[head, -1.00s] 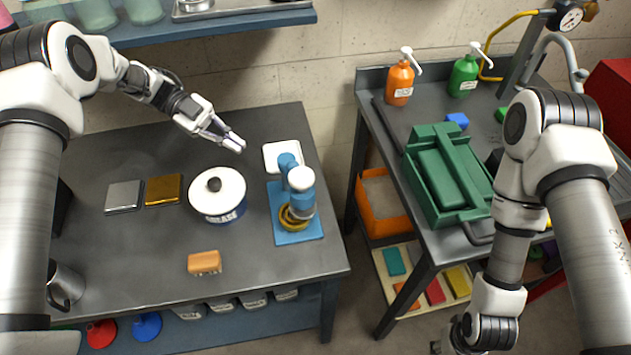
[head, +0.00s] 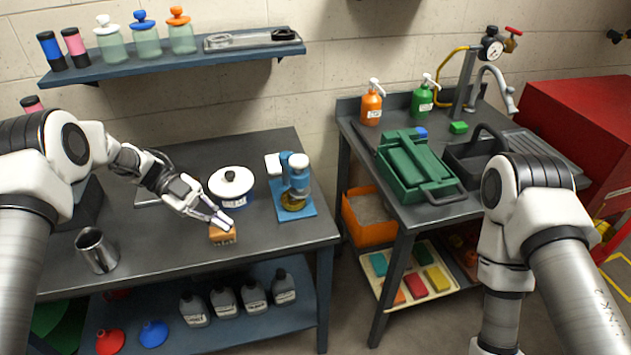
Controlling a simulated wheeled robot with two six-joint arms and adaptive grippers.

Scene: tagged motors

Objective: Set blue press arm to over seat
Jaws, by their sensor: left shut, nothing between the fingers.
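The blue press (head: 297,183) stands on its blue base plate at the right side of the left bench. Its arm has a white cap (head: 298,160) and appears over the yellow ring seat (head: 293,201) at the front of the base. My left gripper (head: 229,220) is shut and empty, in front of the grease tin (head: 233,184) and at the orange block (head: 222,235), to the left of the press. I cannot tell if it touches the block. My right arm (head: 515,250) shows at the right; its gripper is outside the frame.
A metal cup (head: 96,250) stands at the bench's left front. A white pad (head: 273,163) lies beside the press. A shelf (head: 180,63) with jars hangs above. The right bench holds a green toolbox (head: 410,165) and pump bottles. The bench front right is clear.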

